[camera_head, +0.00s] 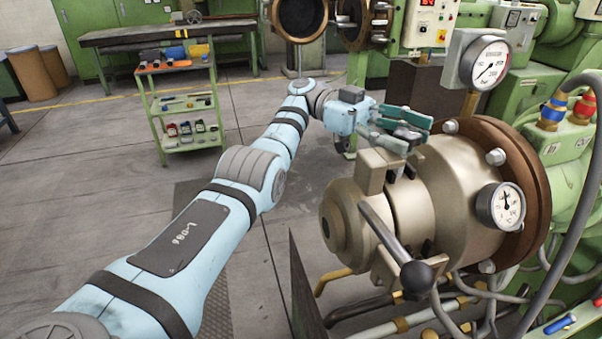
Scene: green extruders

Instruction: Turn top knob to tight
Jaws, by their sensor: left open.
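My left gripper (412,137) reaches in from the left and is open above the tan metal extruder head (450,200). Its two green fingers lie on either side of a small dark knob (407,134) on top of the head's clamp. Whether the fingers touch the knob cannot be told. The fingers hide part of the knob and its stem. A lever with a black ball end (416,277) sticks out at the front of the head, away from the gripper. My right gripper is not in view.
A round pressure gauge (485,62) stands just right of the gripper, and a smaller gauge (503,206) sits on the flange side. Hoses and pipes (430,315) run below the head.

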